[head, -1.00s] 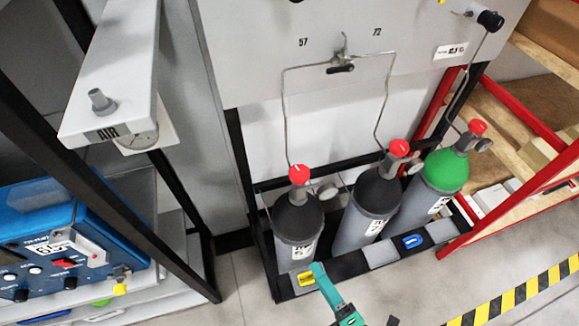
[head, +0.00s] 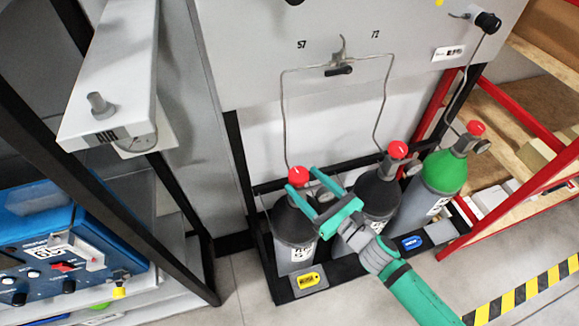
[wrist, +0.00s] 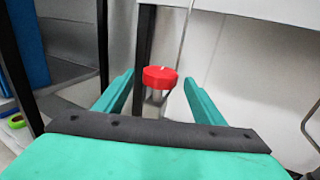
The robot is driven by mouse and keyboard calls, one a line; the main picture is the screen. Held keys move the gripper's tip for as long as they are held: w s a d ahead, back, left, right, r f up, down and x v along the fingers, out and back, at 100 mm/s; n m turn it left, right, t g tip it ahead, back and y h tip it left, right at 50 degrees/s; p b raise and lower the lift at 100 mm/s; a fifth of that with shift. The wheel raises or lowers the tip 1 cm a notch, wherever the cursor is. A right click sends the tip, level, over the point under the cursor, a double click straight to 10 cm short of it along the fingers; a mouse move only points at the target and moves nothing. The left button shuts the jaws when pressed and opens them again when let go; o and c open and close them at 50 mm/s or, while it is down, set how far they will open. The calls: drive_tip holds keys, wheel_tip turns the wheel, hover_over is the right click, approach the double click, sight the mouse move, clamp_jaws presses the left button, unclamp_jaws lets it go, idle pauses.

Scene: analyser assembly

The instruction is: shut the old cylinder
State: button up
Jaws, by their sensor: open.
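A grey cylinder with a black shoulder (head: 292,222) stands at the left of the rack, under the pipe marked 57. Its red valve knob (head: 297,174) is on top. My teal gripper (head: 303,180) is open, with its fingertips close to this knob. In the wrist view the red knob (wrist: 160,77) lies between my two open fingers (wrist: 158,84), a little beyond them; I see no contact. A second black-shouldered cylinder (head: 377,192), under 72, is partly hidden by my gripper. It has its own red knob (head: 398,149). The pictures do not show which cylinder is old.
A green-shouldered cylinder (head: 445,172) stands at the right of the rack. Yellow (head: 308,281) and blue (head: 412,242) tags lie at the rack's front. A black-framed shelf with a blue device (head: 65,250) stands left, a red-framed shelf (head: 510,212) right.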

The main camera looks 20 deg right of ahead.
drive_tip(key=x, duration=0.7)
drive_tip(key=shift+w, duration=0.3)
drive_tip(key=shift+a, duration=0.15)
drive_tip(key=shift+c, duration=0.7)
drive_tip(key=c, duration=0.9)
